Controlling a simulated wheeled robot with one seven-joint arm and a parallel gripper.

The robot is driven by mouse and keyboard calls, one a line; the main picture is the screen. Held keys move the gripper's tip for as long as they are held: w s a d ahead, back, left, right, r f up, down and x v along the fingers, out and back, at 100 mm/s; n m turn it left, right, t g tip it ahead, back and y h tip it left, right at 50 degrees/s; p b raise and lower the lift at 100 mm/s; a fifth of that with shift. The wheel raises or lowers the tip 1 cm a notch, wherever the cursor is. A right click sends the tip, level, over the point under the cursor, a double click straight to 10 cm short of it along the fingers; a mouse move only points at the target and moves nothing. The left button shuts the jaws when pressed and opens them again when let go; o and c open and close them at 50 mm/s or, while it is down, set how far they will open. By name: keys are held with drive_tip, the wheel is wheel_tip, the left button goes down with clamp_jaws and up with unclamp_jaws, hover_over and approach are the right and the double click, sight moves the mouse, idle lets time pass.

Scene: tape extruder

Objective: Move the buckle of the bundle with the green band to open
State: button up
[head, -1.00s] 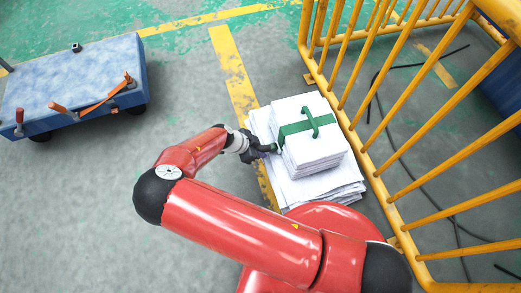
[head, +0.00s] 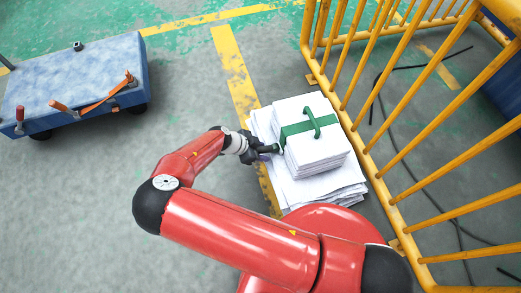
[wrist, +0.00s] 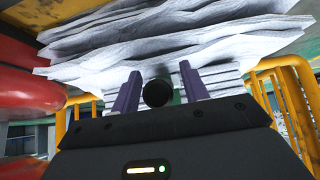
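A bundle of white paper (head: 318,152) with a green band (head: 296,129) sits on a wider stack of loose white sheets (head: 318,188). A green handle (head: 314,122) arches up from its top. A dark buckle (head: 272,148) sticks out from the bundle's left side. My gripper (head: 262,150) is beside that side, at the buckle. In the wrist view, my two purple fingers (wrist: 158,92) stand apart, with a round black end of the buckle (wrist: 156,94) between them. Gaps show beside it, so it does not look clamped. A bit of green band (wrist: 177,97) shows behind.
A yellow railing (head: 362,135) runs close along the right of the stack. A blue cart (head: 75,85) with orange-handled clamps stands at the upper left. Dark cables lie behind the railing. The grey floor left of my arm is clear.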

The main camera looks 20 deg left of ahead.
drive_tip(key=shift+a, duration=0.1)
drive_tip(key=v, duration=0.7)
drive_tip(key=shift+s+r, duration=0.2)
drive_tip(key=shift+r, duration=0.15)
idle(0.5)
drive_tip(key=w+d+r+n+g+y+p, duration=0.1)
drive_tip(key=w+d+r+n+g+y, duration=0.2)
drive_tip(key=d+r, duration=0.9)
drive_tip(key=w+d+r+n+g+y+p, duration=0.1)
drive_tip(key=w+d+r+g+y, duration=0.2)
drive_tip(key=d+r, duration=0.95)
drive_tip(key=s+d+r+n+t, duration=0.3)
drive_tip(key=s+d+r, duration=0.3)
drive_tip(key=r, duration=0.3)
drive_tip(key=s+d+r+n+t, duration=0.3)
drive_tip(key=s+d+r, duration=0.3)
drive_tip(key=r, duration=0.3)
drive_tip(key=shift+d+p, duration=0.35)
drive_tip(key=shift+p, duration=0.05)
